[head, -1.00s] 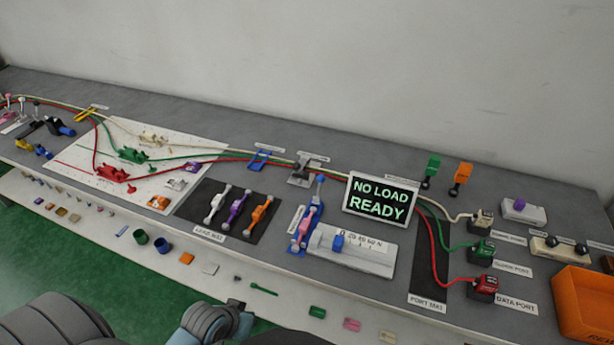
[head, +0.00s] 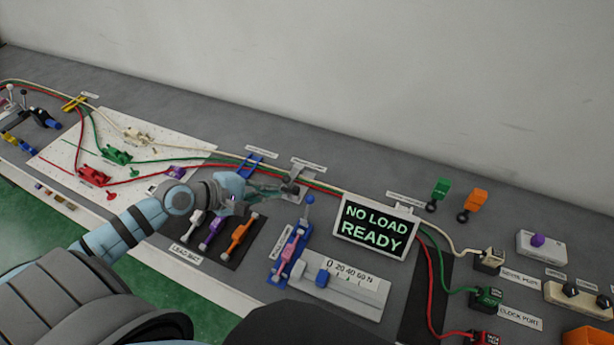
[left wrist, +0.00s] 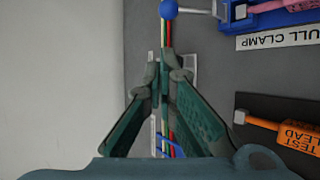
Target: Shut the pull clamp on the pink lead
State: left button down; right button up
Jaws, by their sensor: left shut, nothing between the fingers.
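The pull clamp is a blue fixture (head: 273,278) in front of the display, with a blue ball knob (head: 310,200) on a rod at its far end. The pink lead (head: 289,247) lies along the clamp. In the left wrist view the knob (left wrist: 169,9) is at the top, beyond my fingertips; the clamp body (left wrist: 240,13) and pink lead (left wrist: 268,6) are cut off at top right. My left gripper (head: 287,189) is shut and empty, left of the knob and apart from it; its fingers also show in the left wrist view (left wrist: 160,68). My right gripper is not in view.
A grey fixture (head: 299,172) stands by the cables behind my left fingers. White, purple and orange test leads lie on the black mat (head: 222,257) below my left wrist. The display (head: 375,226) and the force-scale block (head: 350,284) stand right of the clamp.

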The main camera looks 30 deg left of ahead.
aim_at(308, 210)
pick_arm(q)
jog(key=x, duration=0.2)
jog(key=b+x, duration=0.1)
jog(key=x, duration=0.1)
jog(key=b+x, duration=0.1)
jog(key=x, duration=0.2)
jog(key=shift+s+d+f, duration=0.15)
jog(key=shift+s+d, duration=0.1)
jog(key=shift+d, duration=0.15)
jog(key=shift+w+d+f+b, duration=0.2)
jog(key=shift+w+d+b, duration=0.05)
jog(key=shift+w+b, duration=0.1)
jog(key=shift+w+f, duration=0.1)
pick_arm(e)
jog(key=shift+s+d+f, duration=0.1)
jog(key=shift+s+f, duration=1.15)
